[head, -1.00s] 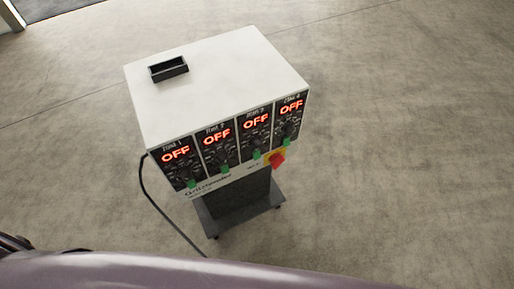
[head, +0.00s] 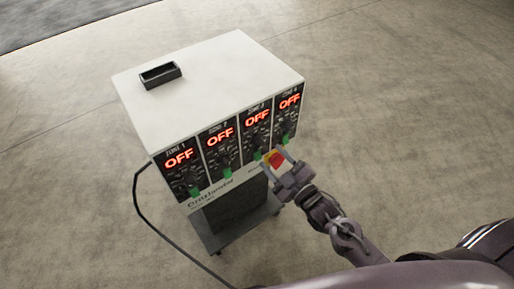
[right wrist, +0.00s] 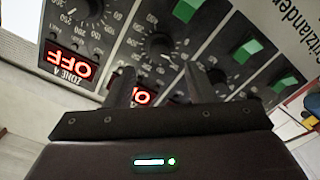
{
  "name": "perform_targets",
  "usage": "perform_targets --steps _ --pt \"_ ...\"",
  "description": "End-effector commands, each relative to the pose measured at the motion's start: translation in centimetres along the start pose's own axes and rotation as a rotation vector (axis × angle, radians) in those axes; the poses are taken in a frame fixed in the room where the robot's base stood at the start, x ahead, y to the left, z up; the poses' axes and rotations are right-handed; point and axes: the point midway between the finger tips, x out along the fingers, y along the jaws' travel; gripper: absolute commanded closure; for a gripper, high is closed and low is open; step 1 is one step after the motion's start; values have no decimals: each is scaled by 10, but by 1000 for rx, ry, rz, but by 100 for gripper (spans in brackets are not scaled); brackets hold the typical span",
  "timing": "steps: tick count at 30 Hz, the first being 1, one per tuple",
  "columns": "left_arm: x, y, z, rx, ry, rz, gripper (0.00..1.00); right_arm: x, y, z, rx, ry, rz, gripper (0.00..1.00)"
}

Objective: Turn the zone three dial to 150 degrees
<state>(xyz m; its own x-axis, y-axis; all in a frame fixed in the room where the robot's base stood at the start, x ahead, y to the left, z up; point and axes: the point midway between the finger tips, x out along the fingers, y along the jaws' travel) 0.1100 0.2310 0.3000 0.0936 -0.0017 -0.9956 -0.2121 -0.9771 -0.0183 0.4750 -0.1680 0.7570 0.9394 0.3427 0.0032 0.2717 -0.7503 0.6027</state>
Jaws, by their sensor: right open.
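The white control box (head: 210,75) has four side-by-side zone panels, each with a red display reading OFF. The zone three panel (head: 257,135) is third from the left. In the right wrist view, which shows the panels upside down, the zone three dial (right wrist: 160,45) is a dark knob with white scale numbers around it. My right gripper (head: 280,156) is open in front of the box's lower right front. In the wrist view its fingers (right wrist: 160,78) are spread below the dial, apart from it as far as I can tell, and partly hide the zone three display. My left gripper is out of view.
The zone four dial (right wrist: 82,10) is beside it. Green switches (right wrist: 247,50) sit along the panels. A red and yellow switch (head: 276,160) is close to my right gripper. A black cable (head: 150,215) hangs at the left. Open concrete floor (head: 400,120) surrounds the box.

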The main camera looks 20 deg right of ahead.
Motion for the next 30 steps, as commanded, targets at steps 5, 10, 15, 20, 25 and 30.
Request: perform_targets --steps 5,10,15,20,25,30 --pt "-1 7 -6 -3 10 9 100 32 1 -1 2 1 3 51" --pt "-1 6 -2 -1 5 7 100 51 0 0 2 -1 1 51" --pt "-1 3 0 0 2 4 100 58 0 1 2 -3 -1 51" --pt "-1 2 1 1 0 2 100 58 0 1 2 -3 -1 51" --pt "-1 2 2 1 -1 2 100 58 0 1 2 -3 -1 66" --pt "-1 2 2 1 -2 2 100 58 0 1 2 -3 -1 89"
